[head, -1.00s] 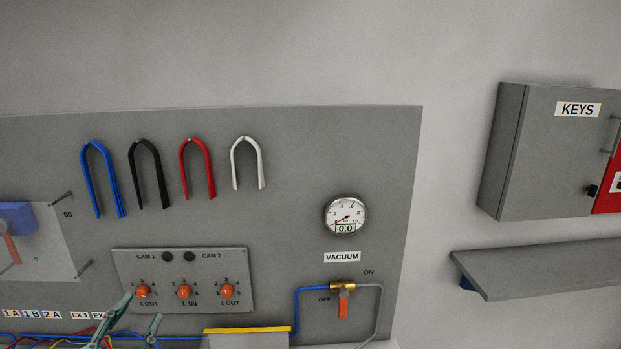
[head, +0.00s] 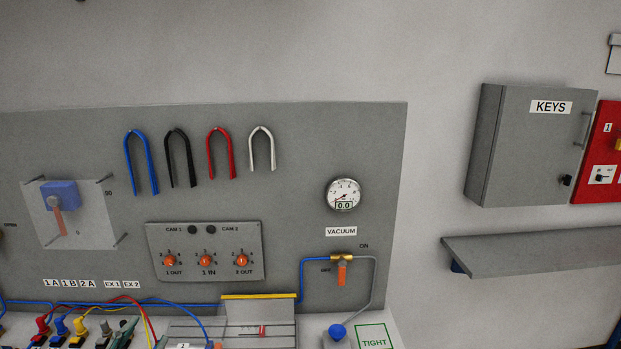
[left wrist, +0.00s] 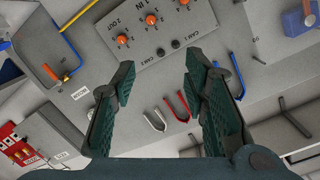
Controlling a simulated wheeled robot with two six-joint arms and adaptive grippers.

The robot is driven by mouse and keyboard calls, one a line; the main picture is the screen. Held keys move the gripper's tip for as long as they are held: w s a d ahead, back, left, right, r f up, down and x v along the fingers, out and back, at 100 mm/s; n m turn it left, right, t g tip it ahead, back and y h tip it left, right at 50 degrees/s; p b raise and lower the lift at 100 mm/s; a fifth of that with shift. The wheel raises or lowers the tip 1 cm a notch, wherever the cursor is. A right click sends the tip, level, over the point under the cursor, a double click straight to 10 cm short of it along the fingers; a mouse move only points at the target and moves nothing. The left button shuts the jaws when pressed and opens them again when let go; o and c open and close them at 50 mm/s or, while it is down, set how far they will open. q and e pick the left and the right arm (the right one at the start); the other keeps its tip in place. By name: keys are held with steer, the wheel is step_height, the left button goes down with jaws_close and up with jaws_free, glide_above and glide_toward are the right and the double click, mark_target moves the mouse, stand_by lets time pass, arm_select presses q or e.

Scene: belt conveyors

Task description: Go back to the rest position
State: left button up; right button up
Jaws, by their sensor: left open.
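My left gripper (left wrist: 160,78) shows in the left wrist view with its two dark green fingers spread apart and nothing between them. Beyond the fingers, the grey wall panel (left wrist: 235,60) shows at a steep tilt. In the head view the grey panel (head: 290,125) fills the left and middle. A dark green piece at the lower left edge is too small to tell as a fingertip or a plug. My right gripper is in neither view.
Blue, black, red and white hooks hang on the panel above the switch plate (head: 205,230). A vacuum gauge (head: 344,195) and orange-handled valve (head: 343,272) are to the right. A grey shelf (head: 530,255) juts out below the key cabinet (head: 530,150). Coloured plugs (head: 62,328) stand lower left.

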arm_select(q)
steer(key=s+d+f+n+g, duration=0.2)
steer(key=s+f+g, duration=0.5)
steer(key=s+f, duration=0.5)
steer(key=s+d+f+n+g, duration=0.3)
steer(key=s+f+g, duration=0.3)
steer(key=s+f, duration=0.65)
step_height(320, 180, down, 24)
steer(key=a+g+b, duration=0.1)
steer(key=a+b, duration=0.1)
steer(key=b, duration=0.3)
steer(key=s+a+f+g+b, duration=0.1)
steer(key=s+f+b, duration=0.4)
steer(key=s+f, duration=0.9)
step_height(320, 180, down, 4)
steer(key=shift+s+f, duration=0.25)
steer(key=shift+s, duration=0.15)
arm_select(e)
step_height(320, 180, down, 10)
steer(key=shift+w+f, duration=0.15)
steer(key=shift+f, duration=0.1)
arm_select(q)
steer(key=shift+r, duration=0.1)
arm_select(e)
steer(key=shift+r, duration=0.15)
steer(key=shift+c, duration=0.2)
